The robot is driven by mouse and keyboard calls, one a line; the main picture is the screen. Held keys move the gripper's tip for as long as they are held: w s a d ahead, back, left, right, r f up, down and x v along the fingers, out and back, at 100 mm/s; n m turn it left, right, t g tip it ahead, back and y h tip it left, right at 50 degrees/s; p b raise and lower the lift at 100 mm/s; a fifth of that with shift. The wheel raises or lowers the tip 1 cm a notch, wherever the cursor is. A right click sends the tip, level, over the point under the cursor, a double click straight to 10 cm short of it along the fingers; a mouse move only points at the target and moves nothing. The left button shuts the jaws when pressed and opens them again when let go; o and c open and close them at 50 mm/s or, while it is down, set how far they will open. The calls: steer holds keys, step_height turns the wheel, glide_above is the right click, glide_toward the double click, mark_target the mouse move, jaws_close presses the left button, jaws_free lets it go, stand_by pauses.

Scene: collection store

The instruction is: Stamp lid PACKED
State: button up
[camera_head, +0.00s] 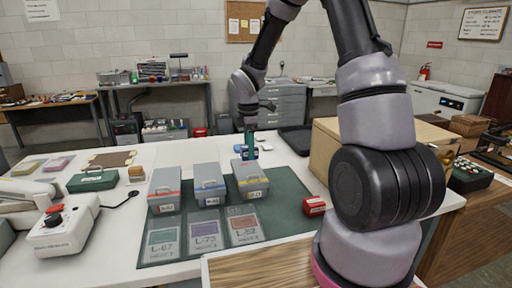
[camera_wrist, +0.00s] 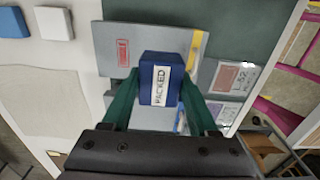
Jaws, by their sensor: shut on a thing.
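My gripper (camera_head: 248,142) is shut on a blue stamp block (camera_wrist: 160,85), whose white label reads PACKED. The stamp also shows in the head view (camera_head: 245,154), over the far side of the grey box with the yellow stripe (camera_head: 251,182). In the wrist view the grey lid (camera_wrist: 112,38) lies behind the stamp and carries a small red rectangular mark (camera_wrist: 123,52). Whether the stamp touches the lid I cannot tell. Two more grey boxes stand to the left, one with a blue stripe (camera_head: 208,187) and one with a red stripe (camera_head: 164,192).
The boxes stand on a dark green mat (camera_head: 285,200) with several labelled cards in front. A red block (camera_head: 314,205) is at the mat's right. A green case (camera_head: 92,181) and a white device with a red button (camera_head: 62,232) are left. A wooden box is right.

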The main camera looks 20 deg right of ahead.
mark_target(250, 173)
steer(key=shift+f, duration=2.55)
steer(key=shift+f, duration=0.55)
steer(key=shift+r, duration=3.55)
